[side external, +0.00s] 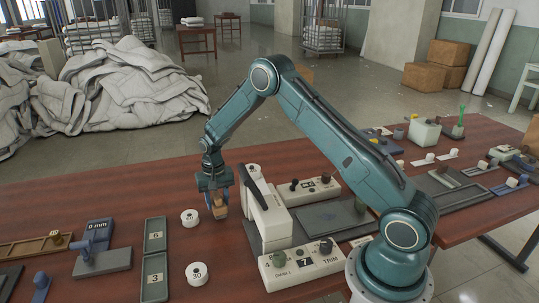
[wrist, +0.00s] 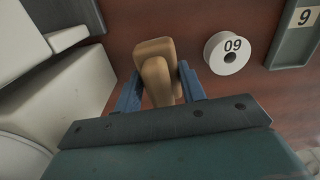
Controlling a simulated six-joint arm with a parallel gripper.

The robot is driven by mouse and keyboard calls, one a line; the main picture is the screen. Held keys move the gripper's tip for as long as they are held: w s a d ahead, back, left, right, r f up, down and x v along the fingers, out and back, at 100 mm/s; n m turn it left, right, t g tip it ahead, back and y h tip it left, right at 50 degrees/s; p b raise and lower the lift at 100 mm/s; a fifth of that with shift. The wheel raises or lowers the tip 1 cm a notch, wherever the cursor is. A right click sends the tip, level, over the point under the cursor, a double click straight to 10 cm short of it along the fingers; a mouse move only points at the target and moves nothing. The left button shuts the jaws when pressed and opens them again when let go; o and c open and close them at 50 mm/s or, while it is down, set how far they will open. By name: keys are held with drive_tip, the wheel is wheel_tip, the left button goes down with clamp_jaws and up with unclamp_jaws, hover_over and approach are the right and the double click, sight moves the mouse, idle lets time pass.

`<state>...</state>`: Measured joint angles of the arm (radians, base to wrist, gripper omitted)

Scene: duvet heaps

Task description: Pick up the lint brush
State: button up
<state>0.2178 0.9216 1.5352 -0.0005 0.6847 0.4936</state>
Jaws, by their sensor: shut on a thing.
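The lint brush appears as a tan wooden piece (side external: 219,207) between the fingers of my gripper (side external: 218,203) in the side view, at the left of the white press-like machine. In the wrist view the tan brush (wrist: 155,72) sits between the two blue fingers of my gripper (wrist: 160,88), which are shut on it.
A white numbered spool (side external: 190,218) stands close left of my gripper, with a second spool (side external: 197,274) nearer the front. A green numbered tray (side external: 154,262) lies further left. The white machine (side external: 268,215) stands close on the right. Duvet heaps (side external: 110,90) lie behind the table.

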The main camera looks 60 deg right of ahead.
sight(217, 195)
wheel_tip(217, 195, up, 18)
idle(0.5)
idle(0.5)
